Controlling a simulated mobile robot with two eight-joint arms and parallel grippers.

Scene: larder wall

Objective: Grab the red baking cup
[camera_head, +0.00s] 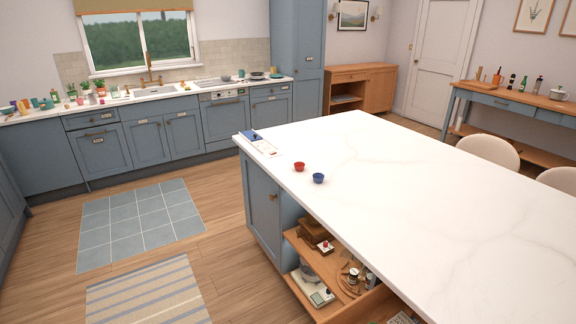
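The red baking cup (299,167) is small and stands on the white marble top of the kitchen island (420,200), near its left edge. A blue cup (318,178) of similar size stands just to its right and a little nearer, apart from it. Nothing covers the red cup. Neither of my grippers shows in the head view.
A clipboard with paper (259,143) lies at the island's far left corner. An open drawer (330,275) with several items juts out below the island's left side. Rugs (140,222) lie on the floor left of the island. Chairs (488,152) stand on its far right side.

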